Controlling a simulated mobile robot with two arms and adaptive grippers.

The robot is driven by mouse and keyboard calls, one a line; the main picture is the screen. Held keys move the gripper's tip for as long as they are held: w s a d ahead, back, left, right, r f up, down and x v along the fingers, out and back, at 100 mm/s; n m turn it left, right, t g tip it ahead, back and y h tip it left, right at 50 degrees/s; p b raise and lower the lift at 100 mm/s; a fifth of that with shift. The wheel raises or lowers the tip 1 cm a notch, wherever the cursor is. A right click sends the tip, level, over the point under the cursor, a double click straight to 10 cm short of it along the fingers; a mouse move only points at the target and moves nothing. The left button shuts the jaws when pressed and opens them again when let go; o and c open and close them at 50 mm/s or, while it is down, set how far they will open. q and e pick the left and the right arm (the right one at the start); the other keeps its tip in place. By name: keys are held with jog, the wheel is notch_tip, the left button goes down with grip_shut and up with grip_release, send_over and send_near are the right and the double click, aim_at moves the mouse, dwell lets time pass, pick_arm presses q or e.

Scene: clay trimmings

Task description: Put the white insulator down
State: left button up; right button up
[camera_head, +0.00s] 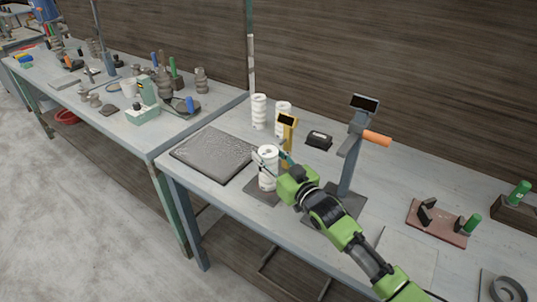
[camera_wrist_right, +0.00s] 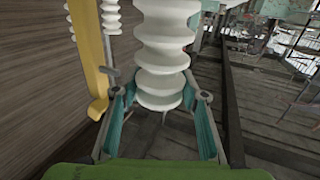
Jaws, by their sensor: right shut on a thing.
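The white insulator (camera_head: 268,170) is a ribbed, upright cylinder near the left end of the nearer table. It also fills the middle of the right wrist view (camera_wrist_right: 164,52). My right gripper (camera_head: 268,159) is shut on it, with teal fingers on its two sides (camera_wrist_right: 160,106). A dark square plate (camera_head: 257,189) lies directly under it; I cannot tell whether the insulator touches the plate. My left gripper is not in view.
Two more white insulators (camera_head: 259,112) stand behind, beside a yellow gauge stand (camera_head: 288,142). A dark textured mat (camera_head: 213,152) lies to the left. A grey stand (camera_head: 350,155) with an orange handle rises to the right, near my arm. A black box (camera_head: 319,139) lies behind.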

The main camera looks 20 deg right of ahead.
jog(key=shift+r, duration=0.1)
jog(key=o, duration=1.2)
jog(key=shift+f, duration=0.25)
jog(key=o, duration=0.4)
jog(key=shift+r, duration=0.1)
jog(key=shift+s, duration=0.15)
jog(key=shift+b+v, duration=0.8)
jog(key=shift+v, duration=5.1)
